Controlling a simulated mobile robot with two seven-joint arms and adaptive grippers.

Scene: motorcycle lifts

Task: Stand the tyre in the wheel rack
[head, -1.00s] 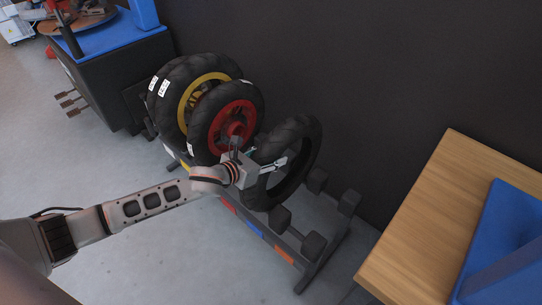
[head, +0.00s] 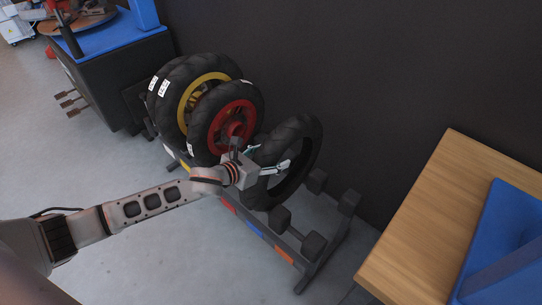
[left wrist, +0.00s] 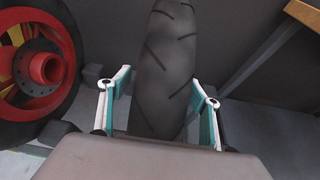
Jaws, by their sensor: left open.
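The black tyre (head: 308,142), with no wheel in it, stands upright in the wheel rack (head: 309,272), to the right of the red-rimmed wheel. My left gripper (head: 268,158) is at the tyre's near side, with its fingers open on either side of the tread. In the left wrist view the tyre (left wrist: 165,55) rises between the two fingers (left wrist: 160,85), with a gap visible on each side. The tyre's lower edge is partly hidden by the gripper and rack. My right gripper is not in view.
A red-rimmed wheel (head: 243,112) and a yellow-rimmed wheel (head: 218,76) stand in the rack to the left. Empty rack supports (head: 314,245) lie to the right. A wooden bench (head: 445,205) is at right, a dark wall behind. The floor in front is clear.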

